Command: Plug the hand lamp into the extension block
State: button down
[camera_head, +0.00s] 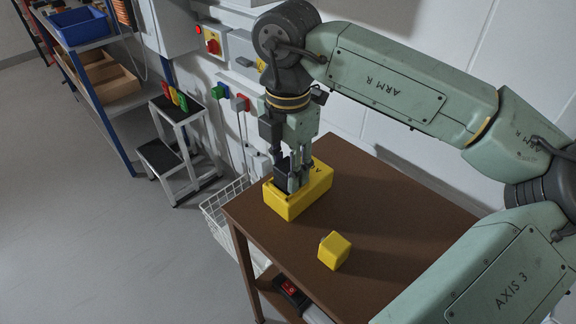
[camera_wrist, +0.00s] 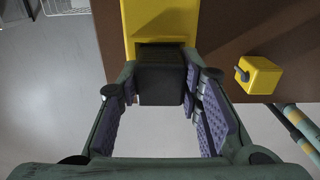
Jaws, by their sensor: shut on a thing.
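A long yellow block (camera_head: 290,208), which looks like the extension block, lies near the table's far left edge. It also shows in the wrist view (camera_wrist: 160,18). My gripper (camera_head: 294,182) is above it, pointing down, with its purple-padded fingers (camera_wrist: 162,95) on both sides of a black plug-like block (camera_wrist: 162,78). The black block is at a dark recess in the yellow block's top; I cannot tell how deep it sits. A small yellow cube (camera_head: 335,251) with a grey hook-like part stands apart on the table, also in the wrist view (camera_wrist: 258,75). I cannot make out a lamp or cord for certain.
The brown table (camera_head: 375,215) is clear to the right of the yellow block. A white wire basket (camera_head: 225,205) hangs at its left side. A black box with a red switch (camera_head: 290,290) is on the lower shelf. A step stool (camera_head: 180,150) stands by the wall.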

jog(key=shift+f, duration=0.25)
jog(key=c, duration=1.1)
grip_release()
jog(key=shift+o, duration=0.2)
jog(key=shift+r, duration=0.15)
